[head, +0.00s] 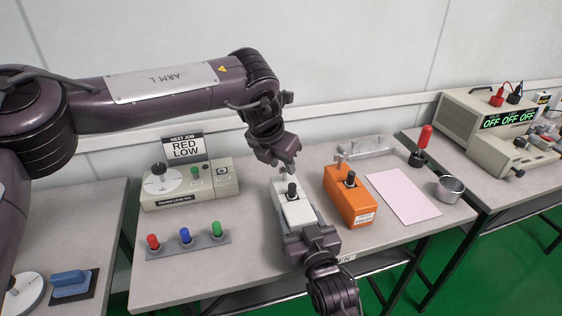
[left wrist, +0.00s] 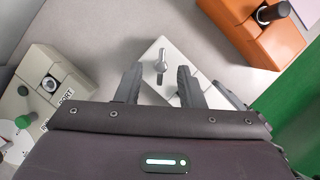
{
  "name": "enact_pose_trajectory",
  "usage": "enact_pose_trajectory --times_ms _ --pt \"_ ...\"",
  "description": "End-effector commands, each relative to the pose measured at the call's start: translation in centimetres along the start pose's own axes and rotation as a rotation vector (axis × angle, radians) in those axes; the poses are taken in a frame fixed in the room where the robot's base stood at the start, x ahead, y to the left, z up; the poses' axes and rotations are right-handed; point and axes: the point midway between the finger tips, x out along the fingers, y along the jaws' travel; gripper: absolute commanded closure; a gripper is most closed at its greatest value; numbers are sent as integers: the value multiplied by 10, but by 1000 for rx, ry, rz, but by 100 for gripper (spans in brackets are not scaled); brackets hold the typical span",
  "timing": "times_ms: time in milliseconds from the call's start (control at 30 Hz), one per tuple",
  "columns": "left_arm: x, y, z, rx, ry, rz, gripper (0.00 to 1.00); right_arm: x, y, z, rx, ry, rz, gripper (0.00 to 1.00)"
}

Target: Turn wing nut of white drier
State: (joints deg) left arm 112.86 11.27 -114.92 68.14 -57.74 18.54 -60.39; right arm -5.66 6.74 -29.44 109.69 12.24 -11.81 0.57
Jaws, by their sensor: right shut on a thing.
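An orange box (head: 347,201) with a black knob stands close right of the drier. A pink sheet (head: 403,196) and metal cup (head: 449,189) are farther right. Left are a beige device (head: 190,187) with a dial, a sign (head: 184,148) and a strip of coloured buttons (head: 187,244).

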Motion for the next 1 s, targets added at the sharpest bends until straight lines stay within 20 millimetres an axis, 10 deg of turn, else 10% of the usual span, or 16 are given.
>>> enact_pose_trajectory --times_ms 167,400,1000 --pt "0 0 0 0 0 0 68 0 0 0 0 -1 0 64" --pt "0 0 0 0 0 0 99 0 0 0 0 -1 0 64" --pt "0 -3 1 -149 -1 61 100 0 0 0 0 -1 0 64"
